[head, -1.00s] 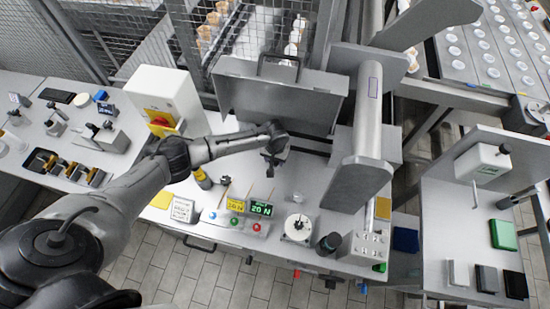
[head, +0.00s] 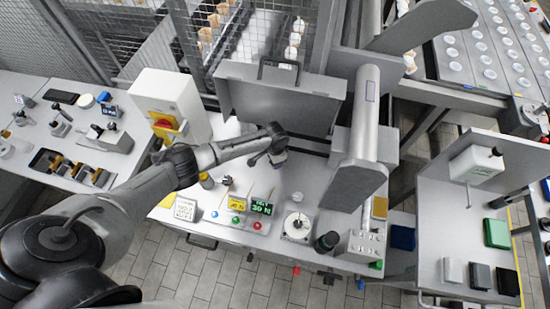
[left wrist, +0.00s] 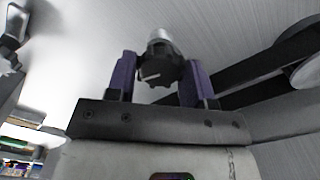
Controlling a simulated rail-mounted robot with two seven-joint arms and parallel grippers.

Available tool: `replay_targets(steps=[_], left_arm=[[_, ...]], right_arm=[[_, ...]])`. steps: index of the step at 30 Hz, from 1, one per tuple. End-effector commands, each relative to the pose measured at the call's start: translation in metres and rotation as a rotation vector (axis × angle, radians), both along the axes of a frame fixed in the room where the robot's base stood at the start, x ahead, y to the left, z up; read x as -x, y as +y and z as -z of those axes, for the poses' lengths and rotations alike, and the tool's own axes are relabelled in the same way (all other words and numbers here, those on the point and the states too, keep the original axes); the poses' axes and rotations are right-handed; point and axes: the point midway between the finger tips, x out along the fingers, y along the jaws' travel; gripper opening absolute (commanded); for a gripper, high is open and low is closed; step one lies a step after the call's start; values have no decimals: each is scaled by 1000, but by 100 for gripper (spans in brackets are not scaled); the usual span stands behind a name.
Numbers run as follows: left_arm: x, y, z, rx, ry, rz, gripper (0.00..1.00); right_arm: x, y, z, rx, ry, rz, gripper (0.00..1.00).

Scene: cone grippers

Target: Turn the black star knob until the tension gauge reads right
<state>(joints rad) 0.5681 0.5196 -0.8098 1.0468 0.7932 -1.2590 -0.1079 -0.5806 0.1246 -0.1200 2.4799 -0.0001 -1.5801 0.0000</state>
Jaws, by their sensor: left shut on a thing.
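The black star knob (left wrist: 160,72) shows in the left wrist view on a short silver shaft, with a white line on its face. My left gripper (left wrist: 160,88) has its purple fingers on either side of the knob and is shut on it. In the head view my left gripper (head: 265,158) is at the back of the white bench, and the knob is hidden there. A green-lit display (head: 262,207), which seems to read 30 N, stands at the bench front beside a yellow display (head: 238,201) whose digits are hard to read. My right gripper is not in view.
Red, green and blue buttons (head: 235,221) sit in front of the displays. A white round dial device (head: 297,226) stands to their right. A large grey cylinder (head: 365,115) rises right of my arm. A white box with a red switch (head: 164,123) stands to its left.

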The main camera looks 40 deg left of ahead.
Motion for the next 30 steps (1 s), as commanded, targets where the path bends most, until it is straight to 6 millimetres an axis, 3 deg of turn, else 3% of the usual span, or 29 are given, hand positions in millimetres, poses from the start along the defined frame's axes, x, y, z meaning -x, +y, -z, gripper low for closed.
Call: replay_targets(steps=[12, 30], left_arm=[[0, -1, -1, 1, 0, 185, 24], [-1, -1, -1, 2, -1, 215, 24]], right_arm=[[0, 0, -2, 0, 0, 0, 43], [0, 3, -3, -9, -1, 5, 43]])
